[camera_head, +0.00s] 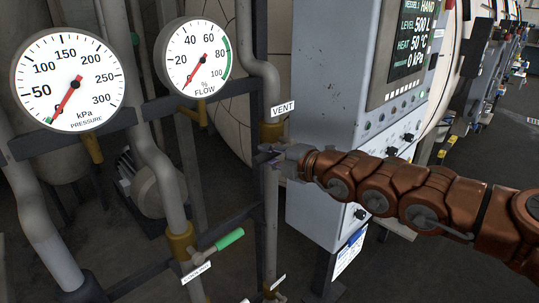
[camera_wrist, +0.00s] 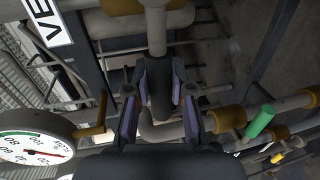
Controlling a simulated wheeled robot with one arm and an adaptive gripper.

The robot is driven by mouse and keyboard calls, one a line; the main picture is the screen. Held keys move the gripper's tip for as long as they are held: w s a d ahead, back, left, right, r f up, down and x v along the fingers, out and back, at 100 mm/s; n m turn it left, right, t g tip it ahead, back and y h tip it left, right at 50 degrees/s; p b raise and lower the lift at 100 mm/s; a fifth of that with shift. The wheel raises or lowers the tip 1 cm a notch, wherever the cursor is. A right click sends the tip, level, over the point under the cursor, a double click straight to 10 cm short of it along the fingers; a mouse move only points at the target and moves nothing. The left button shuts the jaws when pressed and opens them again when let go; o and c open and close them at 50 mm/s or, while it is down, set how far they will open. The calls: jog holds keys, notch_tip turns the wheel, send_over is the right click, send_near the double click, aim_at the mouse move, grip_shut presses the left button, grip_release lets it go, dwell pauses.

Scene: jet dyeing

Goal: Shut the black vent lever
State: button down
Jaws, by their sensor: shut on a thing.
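The VENT label (camera_head: 283,108) hangs on a grey vertical pipe, just above a brass valve body (camera_head: 272,132). My gripper (camera_head: 268,155) is at this pipe, just below the valve body, reaching in from the right. In the wrist view my gripper (camera_wrist: 159,88) has its two fingers on either side of a dark piece, the black vent lever (camera_wrist: 160,102), and is shut on it. The fingers hide most of the lever in the head view, so its exact angle cannot be told. The VENT label also shows in the wrist view (camera_wrist: 48,22).
A pressure gauge (camera_head: 70,80) and a flow gauge (camera_head: 193,57) stand to the left. A green-handled cooling valve (camera_head: 229,239) is below left. A grey control cabinet (camera_head: 330,105) stands close behind my arm. Dark floor (camera_head: 505,150) is open at right.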

jog(key=shift+r, duration=0.2)
jog(key=c, duration=1)
grip_release()
jog(key=shift+f, duration=0.1)
jog(key=shift+d, duration=0.15)
jog(key=shift+v, duration=3.6)
jog(key=shift+s, duration=0.1)
